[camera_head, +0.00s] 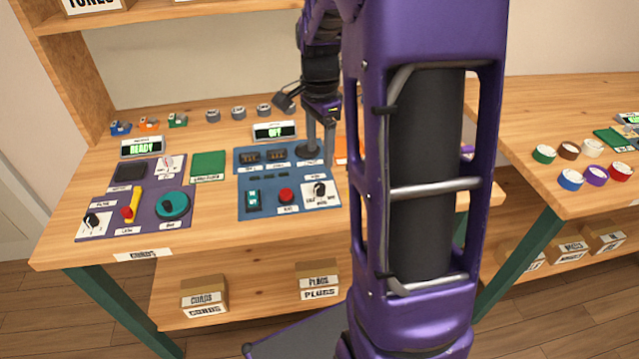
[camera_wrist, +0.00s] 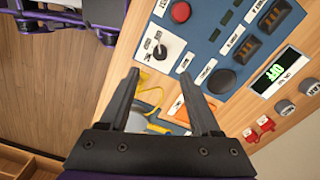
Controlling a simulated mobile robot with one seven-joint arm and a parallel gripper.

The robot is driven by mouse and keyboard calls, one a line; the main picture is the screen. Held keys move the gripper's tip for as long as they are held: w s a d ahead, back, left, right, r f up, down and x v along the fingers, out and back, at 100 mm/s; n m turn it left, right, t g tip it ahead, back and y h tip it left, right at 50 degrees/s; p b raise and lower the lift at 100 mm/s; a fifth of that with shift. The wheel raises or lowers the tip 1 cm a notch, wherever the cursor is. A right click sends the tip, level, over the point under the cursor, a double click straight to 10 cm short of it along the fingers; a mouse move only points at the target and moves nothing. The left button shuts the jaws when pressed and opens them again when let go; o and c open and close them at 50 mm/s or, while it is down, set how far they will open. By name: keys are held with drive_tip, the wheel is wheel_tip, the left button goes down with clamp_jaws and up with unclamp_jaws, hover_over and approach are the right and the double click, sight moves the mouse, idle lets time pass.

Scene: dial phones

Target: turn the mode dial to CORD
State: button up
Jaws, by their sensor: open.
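A black dial knob (camera_head: 320,188) sits on a white plate at the front right corner of the blue panel (camera_head: 246,208). It also shows in the wrist view (camera_wrist: 159,51), on its white plate beyond my fingertips. The lettering around it is too small to read. Another black knob (camera_head: 92,220) sits on a white plate on the purple panel at the left; I cannot tell from lettering which is the mode dial. My gripper (camera_head: 320,150) is open and empty above the right part of the blue panel. In the wrist view, my gripper (camera_wrist: 160,75) points towards the dial, apart from it.
A red button (camera_head: 286,195) and a teal switch (camera_head: 253,200) lie left of the knob. A display (camera_head: 274,131) reading OFF stands behind. A yellow cord (camera_wrist: 152,97) and orange panel (camera_wrist: 180,108) lie beside the blue panel. My arm hides the bench's right part.

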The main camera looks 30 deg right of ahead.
sight(320, 186)
wheel_tip(320, 186, down, 10)
drive_tip(key=shift+r+b, duration=0.15)
drive_tip(key=shift+b, duration=0.65)
drive_tip(key=shift+c, duration=0.3)
clamp_jaws()
